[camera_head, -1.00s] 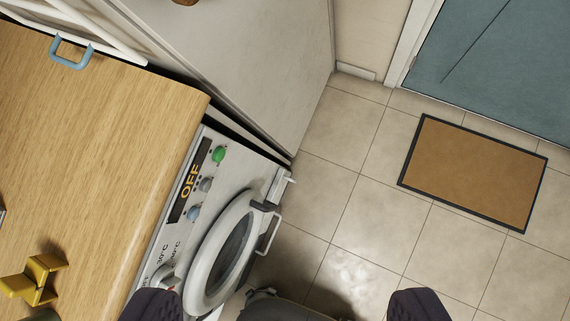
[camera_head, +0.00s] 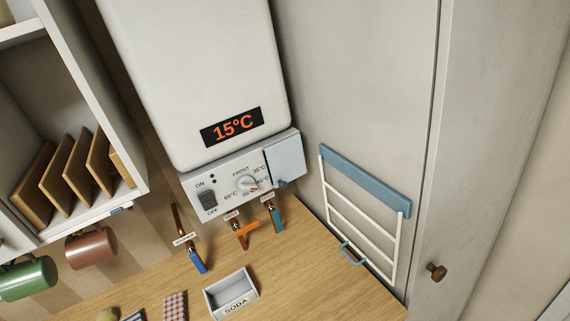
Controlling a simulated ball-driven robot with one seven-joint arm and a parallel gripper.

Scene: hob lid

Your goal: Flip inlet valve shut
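Under the white boiler (camera_head: 200,70), three small valves hang on copper pipes above the wooden counter. The left valve has a blue lever (camera_head: 197,261), which points down in line with its pipe. The middle valve has an orange lever (camera_head: 247,229), turned across its pipe. The right valve has a teal lever (camera_head: 277,219), also pointing down along its pipe. Each has a small white label, too small to read surely, so I cannot tell which is the inlet valve. My gripper is not in view.
A SODA box (camera_head: 231,294) stands on the counter (camera_head: 330,290). Mugs hang at left.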

